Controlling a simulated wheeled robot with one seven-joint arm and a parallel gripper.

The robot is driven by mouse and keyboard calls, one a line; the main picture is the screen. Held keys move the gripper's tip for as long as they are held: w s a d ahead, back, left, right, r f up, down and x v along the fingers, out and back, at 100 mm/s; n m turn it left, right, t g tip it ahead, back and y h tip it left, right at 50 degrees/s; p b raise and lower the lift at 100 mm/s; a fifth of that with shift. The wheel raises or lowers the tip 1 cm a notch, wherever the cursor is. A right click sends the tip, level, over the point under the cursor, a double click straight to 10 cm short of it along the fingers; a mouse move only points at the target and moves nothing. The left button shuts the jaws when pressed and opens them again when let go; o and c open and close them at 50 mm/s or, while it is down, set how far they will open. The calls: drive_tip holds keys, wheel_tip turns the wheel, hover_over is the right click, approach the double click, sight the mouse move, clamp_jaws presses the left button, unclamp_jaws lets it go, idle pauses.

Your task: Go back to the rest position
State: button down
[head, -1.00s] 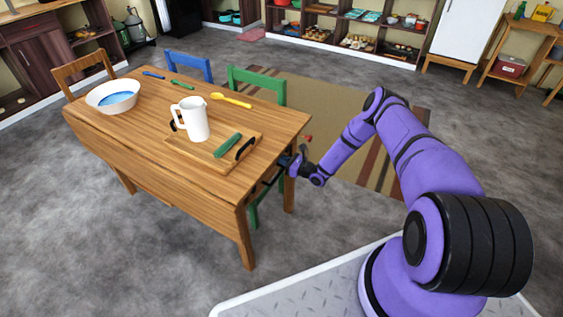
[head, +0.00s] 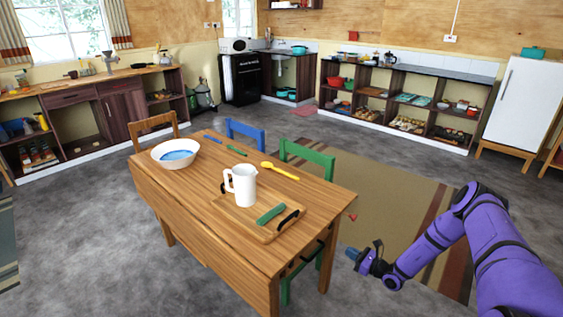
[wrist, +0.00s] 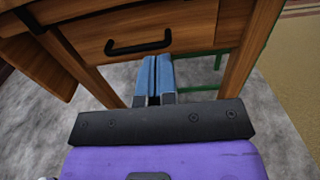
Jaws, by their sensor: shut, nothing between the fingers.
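My purple arm reaches in from the lower right of the head view. My gripper (head: 350,254) is to the right of the wooden table (head: 180,210), apart from it and below the level of its top. In the wrist view my gripper's blue fingers (wrist: 153,75) are together, with nothing between them. Ahead of them is the table's end, with a closed drawer and its black handle (wrist: 139,46).
Green (head: 309,156) and blue (head: 247,131) chairs stand behind. The floor right of the table is open, with a striped rug (head: 385,200).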

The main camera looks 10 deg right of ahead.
drive_tip(key=a+r+n+g+y, duration=0.15)
drive_tip(key=r+n+g, duration=0.3)
drive_tip(key=r, duration=0.65)
drive_tip(key=a+r+n+g, duration=0.3)
drive_tip(key=r+n, duration=0.2)
drive_tip(key=r, duration=0.6)
drive_tip(key=a+r+n+g+y, duration=0.1)
drive_tip(key=a+r+n+g, duration=0.3)
drive_tip(key=r, duration=0.7)
drive_tip(key=s+a+r+n+g+h, duration=0.1)
drive_tip(key=s+a+r+n+h, duration=0.2)
drive_tip(key=s+r, duration=0.45)
drive_tip(key=s+r+n+g+h, duration=0.25)
drive_tip(key=s+r+n, duration=0.2)
drive_tip(key=r, duration=0.55)
drive_tip(key=s+r+n+t+h, duration=0.2)
drive_tip(key=s+r, duration=0.2)
drive_tip(key=s, duration=0.5)
drive_tip(key=s+d+r+n+t+h, duration=0.1)
drive_tip(key=s+r+n+t+h, duration=0.1)
drive_tip(key=s+r, duration=0.3)
drive_tip(key=s+d+r+n+t+h, duration=0.1)
drive_tip(key=s+r+n+t+h, duration=0.1)
drive_tip(key=s, duration=1.1)
drive_tip(key=shift+r+n+h, duration=0.6)
drive_tip(key=shift+r+h, duration=0.6)
drive_tip(key=shift+r, duration=0.4)
drive_tip(key=shift+d, duration=0.1)
